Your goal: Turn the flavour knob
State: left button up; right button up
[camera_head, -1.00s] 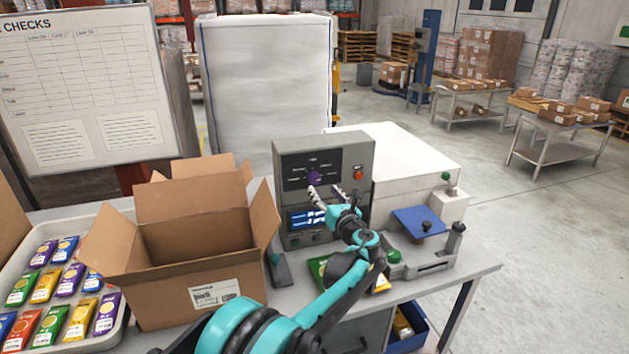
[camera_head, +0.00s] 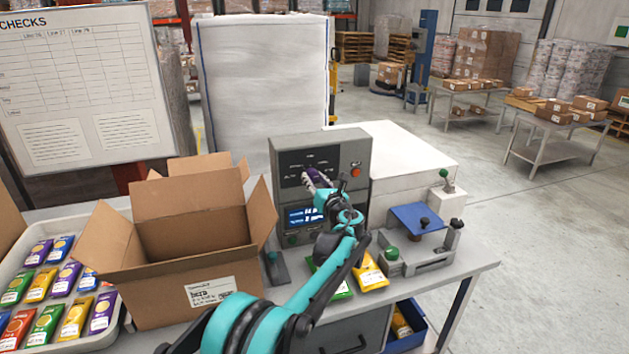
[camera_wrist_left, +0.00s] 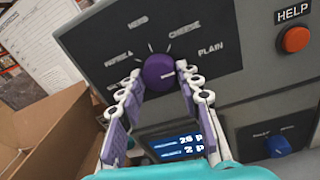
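The flavour knob (camera_wrist_left: 159,72) is round and purple on a dark dial plate, with labels reading paprika, herb, cheese and plain; another label at the left is partly hidden. I cannot tell which label it points to. My left gripper (camera_wrist_left: 159,74) has its fingertips on either side of the knob, very close to its rim, fingers apart; contact is not clear. In the head view the left gripper (camera_head: 318,180) is at the dial on the grey control box (camera_head: 355,160) and hides most of the knob. My right gripper is not in view.
A help button (camera_wrist_left: 296,39), a blue knob (camera_wrist_left: 278,146) and a lit display (camera_wrist_left: 180,146) are on the same panel. An open cardboard box (camera_head: 190,270) stands to the left, beside a tray (camera_head: 122,335) of coloured packets. Yellow and green packets lie under my arm.

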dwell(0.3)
pick_arm(q)
jog(key=n+p, duration=0.2)
jog(key=n, duration=0.2)
jog(key=shift+r, duration=0.1)
jog(key=n+p, duration=0.1)
jog(key=n, duration=0.3)
jog(key=n+p, duration=0.1)
jog(key=n, duration=0.3)
jog(key=shift+n+h, duration=0.4)
jog(key=shift+n+p, duration=0.5)
jog(key=shift+n, duration=1.6)
jog(key=o, duration=1.2)
jog(key=shift+c, duration=0.2)
